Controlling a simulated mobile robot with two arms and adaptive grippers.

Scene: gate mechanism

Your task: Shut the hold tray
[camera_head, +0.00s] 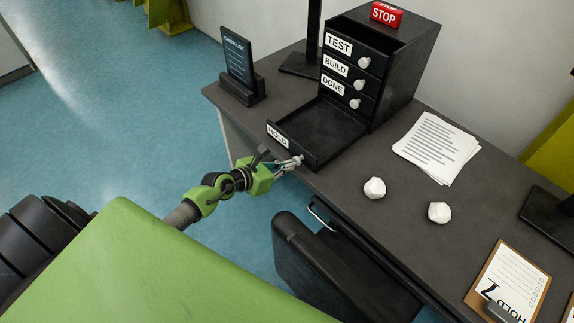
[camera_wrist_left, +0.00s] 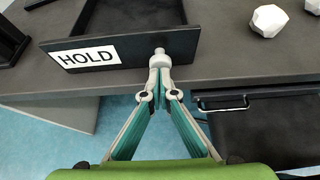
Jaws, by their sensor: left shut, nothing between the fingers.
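The black hold tray (camera_head: 322,133) is pulled out from the bottom of a black drawer unit (camera_head: 394,60), and its inside looks empty. Its front bears the white HOLD label and also shows in the left wrist view (camera_wrist_left: 125,49). A pale round knob (camera_wrist_left: 160,57) sits at the right part of that front. My left gripper (camera_head: 297,163) is shut with nothing between its fingers. Its fingertips in the left wrist view (camera_wrist_left: 160,85) are right at the knob, in front of it; I cannot tell whether they touch. My right gripper is not in view.
TEST, BUILD and DONE drawers are stacked above the tray, with a red STOP sign (camera_head: 386,14) on top. Two crumpled white balls (camera_head: 374,189) and papers (camera_head: 436,147) lie on the desk to the right. A black chair (camera_head: 320,262) stands at the desk's near side.

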